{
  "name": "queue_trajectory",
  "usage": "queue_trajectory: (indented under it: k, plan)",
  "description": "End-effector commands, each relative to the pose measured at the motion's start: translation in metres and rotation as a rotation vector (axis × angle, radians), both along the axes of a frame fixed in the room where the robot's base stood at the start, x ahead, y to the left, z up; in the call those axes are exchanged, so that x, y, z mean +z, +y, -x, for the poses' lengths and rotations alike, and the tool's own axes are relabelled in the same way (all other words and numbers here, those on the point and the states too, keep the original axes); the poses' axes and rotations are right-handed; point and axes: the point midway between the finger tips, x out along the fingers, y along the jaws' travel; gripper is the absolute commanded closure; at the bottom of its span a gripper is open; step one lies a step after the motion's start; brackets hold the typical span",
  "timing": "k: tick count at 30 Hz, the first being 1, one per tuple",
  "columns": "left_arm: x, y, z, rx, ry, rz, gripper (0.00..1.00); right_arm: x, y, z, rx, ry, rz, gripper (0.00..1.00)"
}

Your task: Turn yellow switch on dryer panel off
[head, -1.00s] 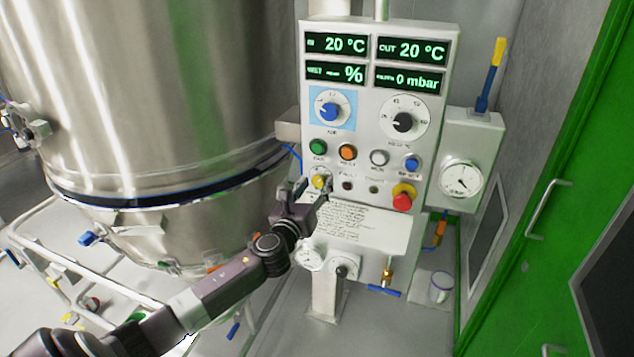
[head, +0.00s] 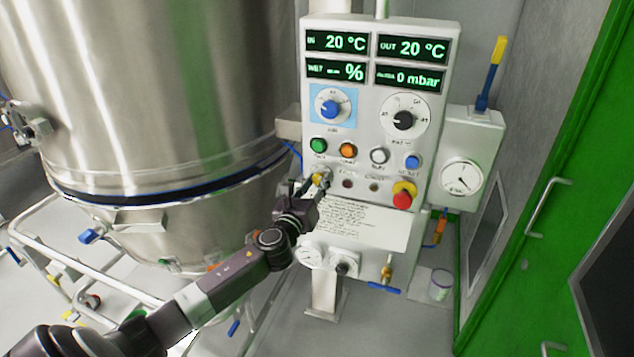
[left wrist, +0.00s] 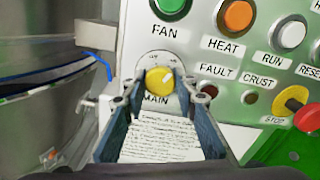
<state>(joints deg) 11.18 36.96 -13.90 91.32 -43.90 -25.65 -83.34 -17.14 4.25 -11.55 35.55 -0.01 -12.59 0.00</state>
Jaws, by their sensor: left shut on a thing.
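The yellow switch (left wrist: 160,82) is a round knob on a pale dial labelled MAIN, low on the left of the dryer panel (head: 352,155). It also shows as a small yellow spot in the head view (head: 318,178). My left gripper (head: 314,186) is at the panel, with its fingertips around the knob. In the left wrist view its two fingers (left wrist: 161,92) stand on either side of the yellow knob, shut on it. The fingers partly hide the dial, and the knob's exact angle is hard to read. My right gripper does not show.
Above are the green FAN button (left wrist: 168,8), the orange HEAT button (left wrist: 237,14) and a white RUN button (left wrist: 289,33). The red stop button (head: 403,198) on a yellow base is to the right. A steel vessel (head: 160,80) stands close on the left.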

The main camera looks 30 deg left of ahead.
Motion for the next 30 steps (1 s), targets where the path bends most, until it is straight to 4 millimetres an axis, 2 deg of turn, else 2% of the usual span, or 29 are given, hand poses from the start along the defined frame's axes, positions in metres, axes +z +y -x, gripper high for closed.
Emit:
queue_trajectory:
  k: [11, 30]
  plan:
    - [-0.001, 0.001, 0.0, 0.001, -0.038, 0.153, 0.98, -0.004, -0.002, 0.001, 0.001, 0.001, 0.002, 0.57]
    - [-0.001, 0.0, 0.0, 0.0, -0.174, 0.722, 0.98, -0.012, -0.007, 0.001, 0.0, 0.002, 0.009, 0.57]
